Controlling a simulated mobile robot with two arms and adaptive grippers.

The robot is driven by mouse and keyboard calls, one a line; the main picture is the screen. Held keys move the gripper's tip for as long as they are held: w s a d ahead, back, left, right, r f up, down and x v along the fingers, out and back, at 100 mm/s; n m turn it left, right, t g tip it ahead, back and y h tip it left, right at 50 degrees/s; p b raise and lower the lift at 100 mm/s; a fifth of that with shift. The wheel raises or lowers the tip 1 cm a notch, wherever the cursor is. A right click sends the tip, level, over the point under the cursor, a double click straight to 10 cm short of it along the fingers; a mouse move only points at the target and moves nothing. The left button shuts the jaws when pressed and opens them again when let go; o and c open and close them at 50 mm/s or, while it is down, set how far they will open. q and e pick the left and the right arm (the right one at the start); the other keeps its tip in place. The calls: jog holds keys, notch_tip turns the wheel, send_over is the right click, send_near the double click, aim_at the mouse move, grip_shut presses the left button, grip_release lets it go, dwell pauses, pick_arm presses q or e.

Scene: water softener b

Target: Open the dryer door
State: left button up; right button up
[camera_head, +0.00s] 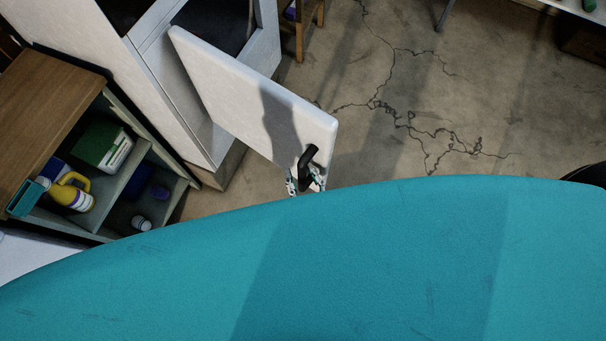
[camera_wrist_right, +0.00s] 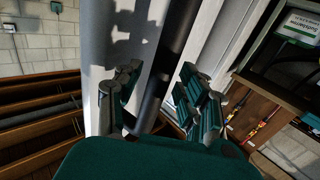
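The white dryer door (camera_head: 245,95) stands swung out from the white dryer body (camera_head: 165,75) in the head view. A black handle (camera_head: 308,158) sits near the door's free end. My right gripper (camera_head: 305,184) is at this handle, with a finger on each side. In the right wrist view the gripper (camera_wrist_right: 160,100) has its fingers apart, and the dark handle (camera_wrist_right: 158,85) passes between them. I see no clear firm closing on it. My left gripper is in neither view.
A wooden cabinet (camera_head: 45,95) with bottles and boxes on its shelves stands left of the dryer. Cracked concrete floor (camera_head: 400,80) lies clear to the right of the door. A large teal surface, probably my own body, hides the lower head view.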

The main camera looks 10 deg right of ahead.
jog(key=s+d, duration=0.2)
jog(key=s, duration=1)
jog(key=s+d+f+g, duration=0.1)
jog(key=f+g, duration=0.1)
jog(key=f, duration=0.5)
jog(key=s+d+f+n+g, duration=0.1)
jog(key=f+g, duration=0.2)
jog(key=f, duration=0.3)
jog(key=s+d+f+g, duration=0.1)
jog(key=f+g, duration=0.1)
jog(key=f, duration=0.5)
jog(key=s+d+f+g+h, duration=0.2)
jog(key=s+d+f+g, duration=0.7)
jog(key=f, duration=0.5)
jog(key=s+d, duration=0.2)
jog(key=shift+s+d+f+g+h, duration=0.25)
jog(key=shift+s+d+g+h, duration=0.1)
jog(key=shift+d+g+h, duration=0.05)
